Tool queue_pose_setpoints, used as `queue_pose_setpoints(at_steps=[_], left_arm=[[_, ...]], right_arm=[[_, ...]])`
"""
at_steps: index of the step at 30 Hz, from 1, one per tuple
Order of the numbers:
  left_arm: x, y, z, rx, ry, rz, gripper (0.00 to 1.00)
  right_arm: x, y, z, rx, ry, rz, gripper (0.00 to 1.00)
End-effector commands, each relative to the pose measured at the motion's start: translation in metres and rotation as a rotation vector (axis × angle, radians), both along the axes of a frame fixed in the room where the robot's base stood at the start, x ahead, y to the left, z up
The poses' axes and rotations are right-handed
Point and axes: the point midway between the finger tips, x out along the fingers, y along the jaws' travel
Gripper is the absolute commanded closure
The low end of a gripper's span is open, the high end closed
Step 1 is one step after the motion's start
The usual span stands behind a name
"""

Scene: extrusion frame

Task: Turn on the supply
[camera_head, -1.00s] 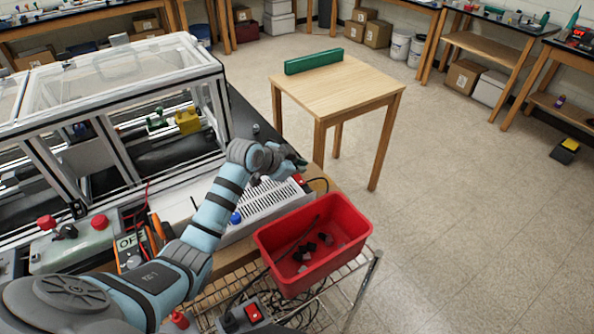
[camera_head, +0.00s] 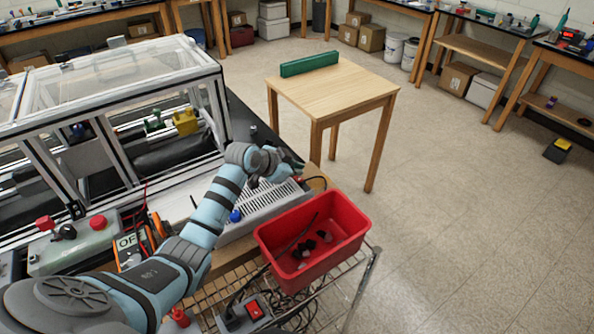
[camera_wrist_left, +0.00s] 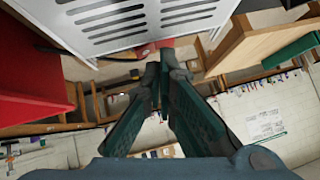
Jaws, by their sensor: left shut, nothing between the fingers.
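The supply appears to be the white box with a slotted top (camera_head: 262,208), standing on the bench edge, with a blue knob (camera_head: 235,216) on its near end. A small red part shows at its far right end, mostly behind my gripper. My left gripper (camera_head: 297,165) is over the box's far end, shut and empty. In the left wrist view, its fingertips (camera_wrist_left: 158,72) are together just below the slotted box (camera_wrist_left: 150,20) in the picture. I cannot tell whether they touch it. My right gripper is not in view.
A red bin (camera_head: 350,252) with small dark pieces stands close in front of the supply. A block with a red switch (camera_head: 254,310) and cables lie on the wire shelf. A framed enclosure (camera_head: 115,60) stands left.

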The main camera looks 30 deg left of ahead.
Motion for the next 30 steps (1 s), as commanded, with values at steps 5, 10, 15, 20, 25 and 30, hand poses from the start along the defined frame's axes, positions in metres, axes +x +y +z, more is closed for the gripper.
queue_pose_setpoints(at_steps=[5,10,15,20,25,30], left_arm=[[-0.004,-0.005,0.002,-0.001,0.001,0.002,1.0],[-0.007,-0.013,0.002,0.0,0.0,0.0,1.0],[-0.007,-0.014,0.0,0.0,0.0,-0.001,1.0],[-0.007,-0.014,0.001,0.0,-0.001,-0.002,1.0],[-0.007,-0.015,0.02,0.0,-0.002,-0.004,1.0],[-0.012,-0.013,0.05,0.006,-0.004,-0.008,1.0]], right_arm=[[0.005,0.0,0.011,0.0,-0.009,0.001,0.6],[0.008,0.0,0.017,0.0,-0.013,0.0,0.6],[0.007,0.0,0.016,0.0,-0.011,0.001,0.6],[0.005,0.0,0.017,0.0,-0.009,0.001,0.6],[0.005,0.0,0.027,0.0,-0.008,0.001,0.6],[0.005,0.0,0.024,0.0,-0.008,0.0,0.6]])
